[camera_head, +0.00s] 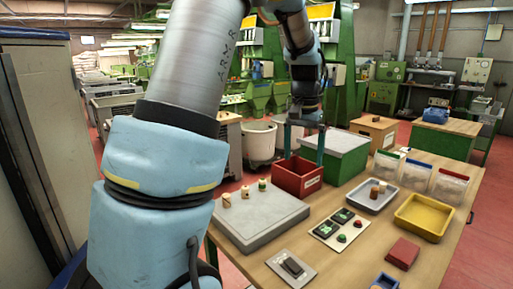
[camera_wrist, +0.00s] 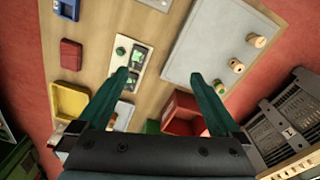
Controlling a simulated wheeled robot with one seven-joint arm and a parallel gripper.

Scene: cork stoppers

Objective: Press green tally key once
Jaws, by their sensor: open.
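The tally panel (camera_head: 325,233) is a pale plate on the wooden table, with two dark displays and two round keys. The green tally key (camera_head: 341,238) is at its front, and a red key (camera_head: 357,223) sits behind it to the right. My gripper (camera_head: 304,161) is open and empty, its fingers pointing down around the red bin's position in the head view, well behind the panel. In the wrist view the panel (camera_wrist: 124,42) lies beyond my left finger, which overlaps its edge.
A grey slab (camera_head: 247,230) with several corks stands left of the panel. A red bin (camera_head: 284,178) and green box (camera_head: 347,145) stand behind. A grey switch plate (camera_head: 278,265), yellow tray (camera_head: 402,222) and red block (camera_head: 403,252) lie around the panel.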

